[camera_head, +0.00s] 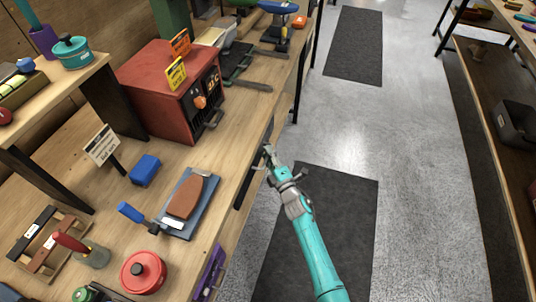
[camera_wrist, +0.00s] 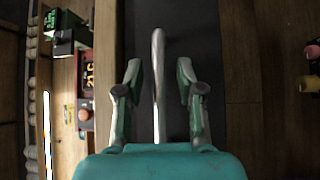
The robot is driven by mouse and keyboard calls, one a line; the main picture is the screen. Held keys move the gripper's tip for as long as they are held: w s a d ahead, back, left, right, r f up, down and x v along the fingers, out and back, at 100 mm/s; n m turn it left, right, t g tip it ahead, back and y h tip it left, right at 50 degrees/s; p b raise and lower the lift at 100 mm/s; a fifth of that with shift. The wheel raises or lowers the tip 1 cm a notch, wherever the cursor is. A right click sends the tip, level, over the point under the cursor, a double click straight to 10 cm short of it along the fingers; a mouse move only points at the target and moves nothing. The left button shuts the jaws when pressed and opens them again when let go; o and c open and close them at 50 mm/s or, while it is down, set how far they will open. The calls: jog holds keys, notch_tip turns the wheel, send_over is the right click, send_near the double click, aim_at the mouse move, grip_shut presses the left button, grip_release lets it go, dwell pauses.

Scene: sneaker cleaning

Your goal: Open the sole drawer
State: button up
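The drawer shows as a dark front (camera_head: 246,181) under the front edge of the workbench, and it appears shut. In the wrist view its dark face (camera_wrist: 205,40) fills the middle, with a pale metal bar handle (camera_wrist: 158,60) on it. My gripper (camera_head: 268,152) is beside the drawer front at the bench edge. In the wrist view my gripper (camera_wrist: 160,70) is open, with one finger on each side of the handle. Gaps show between the handle and both fingers, so it is not gripped. No drawer label is readable, and the inside is hidden.
On the workbench (camera_head: 225,150) stand a red machine (camera_head: 165,95), a brown sole-shaped piece (camera_head: 187,195) on a blue-grey board, a blue block (camera_head: 145,170) and a red pot (camera_head: 143,271). Dark mats (camera_head: 340,195) lie on the clear floor. A shelf (camera_head: 480,110) stands right.

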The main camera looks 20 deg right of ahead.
jog(key=shift+w, duration=0.2)
grip_shut()
jog(key=shift+s+d, duration=0.1)
